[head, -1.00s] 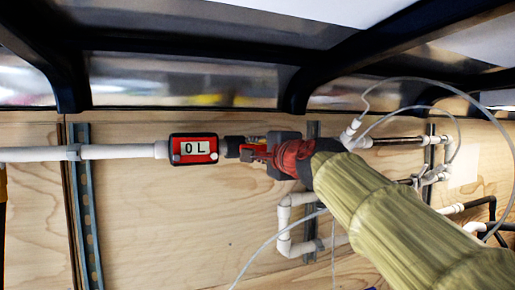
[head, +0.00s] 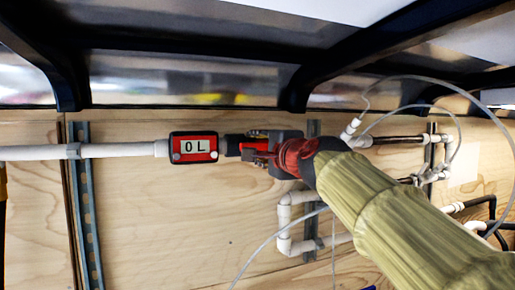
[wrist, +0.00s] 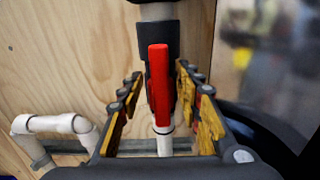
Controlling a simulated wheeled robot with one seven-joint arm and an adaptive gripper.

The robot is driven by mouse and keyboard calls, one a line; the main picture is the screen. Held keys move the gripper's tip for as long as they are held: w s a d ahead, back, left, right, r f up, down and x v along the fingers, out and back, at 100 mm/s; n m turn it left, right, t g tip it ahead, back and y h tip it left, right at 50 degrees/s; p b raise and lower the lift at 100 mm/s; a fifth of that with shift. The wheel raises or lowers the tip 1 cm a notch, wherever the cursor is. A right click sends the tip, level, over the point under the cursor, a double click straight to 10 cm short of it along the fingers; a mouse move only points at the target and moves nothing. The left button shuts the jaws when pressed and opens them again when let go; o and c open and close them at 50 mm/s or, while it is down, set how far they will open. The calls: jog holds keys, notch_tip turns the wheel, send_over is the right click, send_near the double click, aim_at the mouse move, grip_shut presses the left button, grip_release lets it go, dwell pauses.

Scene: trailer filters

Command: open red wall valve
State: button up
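The red valve handle (wrist: 158,85) stands between the two fingers of my gripper (wrist: 159,76) in the wrist view. It lies along the dark valve body and white pipe. The yellow-padded fingers are apart, with a gap visible on each side of the handle. In the head view, my gripper (head: 264,146) is at the wall, right of the red meter. A red piece of the handle (head: 254,154) shows there, but the gripper covers most of the valve.
A red meter reading "0 L" (head: 194,147) sits on the white pipe (head: 115,151) just left of the valve. White elbow pipes (head: 287,225) run below my gripper. A dark frame beam (head: 190,47) crosses above. Thin clear hoses (head: 425,82) loop at the right.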

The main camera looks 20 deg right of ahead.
jog(key=s, duration=1.1)
jog(key=shift+s, duration=0.25)
notch_tip(320, 180, down, 21)
jog(key=s+a+n+g, duration=0.25)
jog(key=n+g, duration=0.35)
jog(key=n, duration=0.3)
jog(key=s+a+f+n+g+b, duration=0.1)
jog(key=s+f+n+g, duration=0.1)
jog(key=s+f, duration=0.4)
jog(key=s+a+f+n+g+b, duration=0.1)
jog(key=s+f+n, duration=0.3)
jog(key=f, duration=1)
jog(key=s+a+f+n+g+b, duration=0.1)
jog(key=s+f+n+g+b, duration=0.1)
jog(key=s+f, duration=0.5)
notch_tip(320, 180, down, 4)
jog(key=shift+s+a+f+n+g, duration=0.1)
jog(key=shift+s+a+n+g, duration=0.2)
jog(key=shift+n+g, duration=0.35)
